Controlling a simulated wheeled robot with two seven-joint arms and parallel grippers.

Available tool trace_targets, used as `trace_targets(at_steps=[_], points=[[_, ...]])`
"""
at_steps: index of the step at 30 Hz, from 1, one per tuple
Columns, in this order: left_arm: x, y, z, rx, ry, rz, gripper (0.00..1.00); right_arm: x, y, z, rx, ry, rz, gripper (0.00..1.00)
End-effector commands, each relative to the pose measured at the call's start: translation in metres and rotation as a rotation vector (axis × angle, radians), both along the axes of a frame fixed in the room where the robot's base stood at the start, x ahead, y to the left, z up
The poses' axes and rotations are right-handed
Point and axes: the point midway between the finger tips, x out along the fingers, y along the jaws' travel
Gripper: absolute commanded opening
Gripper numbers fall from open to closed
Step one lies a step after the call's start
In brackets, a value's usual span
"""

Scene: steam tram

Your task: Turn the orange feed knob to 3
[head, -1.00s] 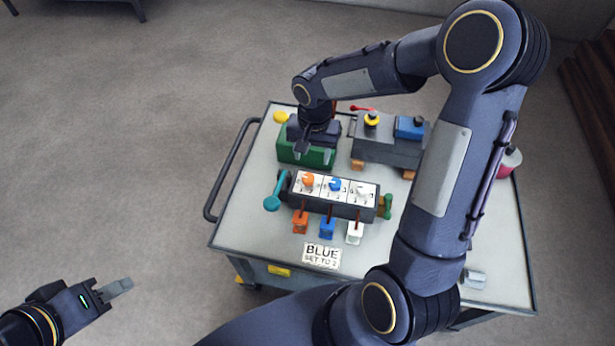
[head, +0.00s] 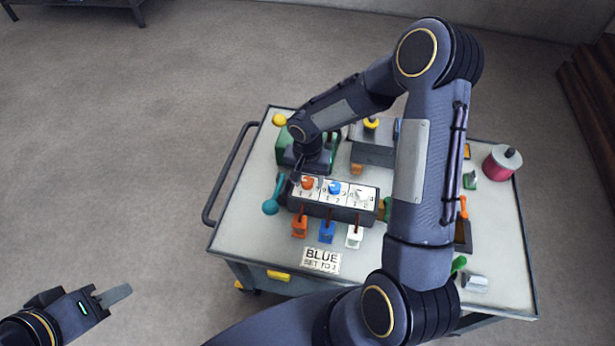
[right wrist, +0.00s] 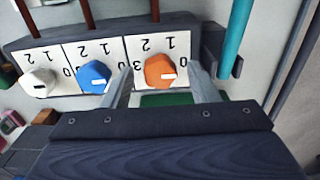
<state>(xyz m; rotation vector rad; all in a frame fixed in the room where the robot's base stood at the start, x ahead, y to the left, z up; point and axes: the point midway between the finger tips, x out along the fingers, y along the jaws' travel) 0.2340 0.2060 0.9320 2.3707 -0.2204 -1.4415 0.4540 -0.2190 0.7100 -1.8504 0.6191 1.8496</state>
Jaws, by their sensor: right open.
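The orange feed knob (head: 307,183) is on the left panel of a dark control box (head: 330,210). In the right wrist view the orange knob (right wrist: 160,71) has a white mark at its right side. Upside-down numerals 1, 2 and 3 show around it; the right edge of the dial is partly covered by a finger. My right gripper (right wrist: 161,86) is open, its fingers on either side of the knob; contact cannot be told. In the head view it (head: 299,172) is just behind the box. My left gripper (head: 112,297) is off the cart, at lower left, empty.
A blue knob (head: 335,187) and a white knob (head: 361,195) sit close beside the orange one. A teal lever (head: 271,206) stands at the box's left end.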

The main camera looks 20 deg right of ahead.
Motion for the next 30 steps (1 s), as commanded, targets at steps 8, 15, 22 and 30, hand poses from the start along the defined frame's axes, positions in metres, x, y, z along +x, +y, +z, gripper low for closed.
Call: trace_targets(at_steps=[8, 15, 22, 30], points=[[0.0, 0.0, 0.0, 0.0, 0.0, 0.0, 0.36, -0.0001, -0.0001, 0.0003, 0.0, 0.0, 0.0, 0.25], [0.0, 0.0, -0.0002, 0.0, 0.0, 0.0, 0.36, -0.0001, -0.0001, 0.0004, 0.0, 0.0, 0.003, 0.09], [0.0, 0.0, -0.0027, 0.0, 0.0, 0.0, 0.36, 0.0001, 0.0, 0.0001, 0.0, 0.0, 0.058, 0.09], [0.0, 0.0, -0.0087, 0.0, 0.0, 0.0, 0.36, 0.0002, 0.0002, -0.0005, -0.001, -0.001, 0.243, 0.09]])
